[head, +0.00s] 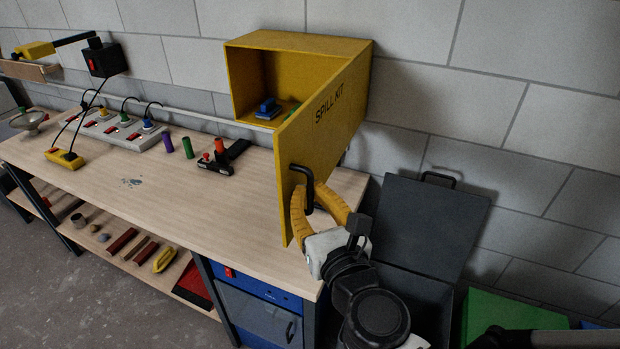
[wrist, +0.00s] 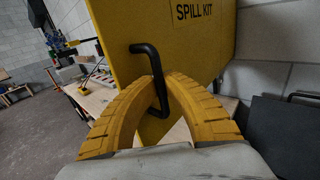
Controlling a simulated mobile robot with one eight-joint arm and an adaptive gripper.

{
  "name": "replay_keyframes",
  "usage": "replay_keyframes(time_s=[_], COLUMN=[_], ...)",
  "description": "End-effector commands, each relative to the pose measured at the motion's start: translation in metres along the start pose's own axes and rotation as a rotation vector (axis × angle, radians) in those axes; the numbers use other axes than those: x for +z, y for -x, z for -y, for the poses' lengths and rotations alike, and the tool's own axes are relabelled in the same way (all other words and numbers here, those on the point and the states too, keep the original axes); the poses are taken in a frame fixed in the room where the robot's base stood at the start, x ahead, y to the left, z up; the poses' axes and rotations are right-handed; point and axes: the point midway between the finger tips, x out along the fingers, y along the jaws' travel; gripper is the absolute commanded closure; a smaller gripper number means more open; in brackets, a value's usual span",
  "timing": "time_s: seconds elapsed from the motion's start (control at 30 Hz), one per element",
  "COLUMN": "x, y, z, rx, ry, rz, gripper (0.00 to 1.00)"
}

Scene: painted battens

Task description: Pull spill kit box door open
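The yellow spill kit box (head: 300,42) is mounted on the wall above the bench's back edge. Its door (head: 325,125), lettered SPILL KIT, is hinged on the right and stands wide open, swung out over the bench. The door also fills much of the wrist view (wrist: 205,45). A black bar handle (head: 308,178) is on the door's outer face near its free edge; it also shows in the wrist view (wrist: 155,62). My gripper (head: 308,194) has its yellow curved fingers closed in on the handle, one on each side, tips at the bar (wrist: 159,80).
A blue object (head: 268,108) and a partly hidden green one are inside the box. The wooden bench (head: 120,180) holds a power strip (head: 120,130), coloured cylinders and a black tool (head: 222,158). A dark open-lidded container (head: 425,230) stands right of the bench.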

Motion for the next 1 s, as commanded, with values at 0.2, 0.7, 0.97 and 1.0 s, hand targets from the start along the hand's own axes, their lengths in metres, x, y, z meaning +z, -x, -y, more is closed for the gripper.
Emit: replay_keyframes(time_s=[0.2, 0.7, 0.97, 1.0], x=[-0.0010, -0.0005, 0.0040, 0.0064], y=[0.0013, 0.0005, 0.0001, 0.0004], z=[-0.0011, -0.0001, -0.0001, 0.0000], rx=[0.004, 0.001, 0.000, 0.000], ry=[-0.001, -0.001, -0.001, -0.001], rz=[0.000, 0.000, 0.000, 0.000], gripper=[1.00, 0.68, 0.68, 0.68])
